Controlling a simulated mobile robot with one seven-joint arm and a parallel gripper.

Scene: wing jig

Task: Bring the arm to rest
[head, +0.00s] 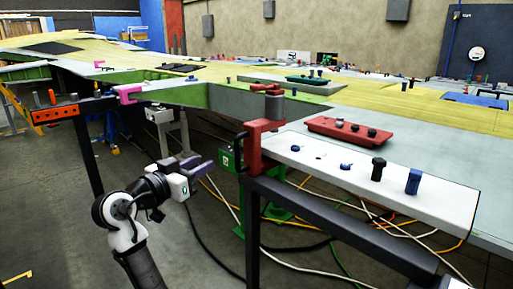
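My arm rises from the bottom of the head view, left of the wing jig. My gripper (196,171) is at its end, raised over the floor and pointing right toward the red clamp post (256,140). A gap appears to separate its two purple-grey fingers, and I see nothing held between them. The gripper looks apart from the post and from the white shelf (420,190).
Blue and black pegs (413,181) stand on the white shelf, with a red block (348,132) behind. A dark grey beam (340,232) supports the shelf. Cables (310,265) lie on the floor below. Floor at left (50,200) is mostly clear.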

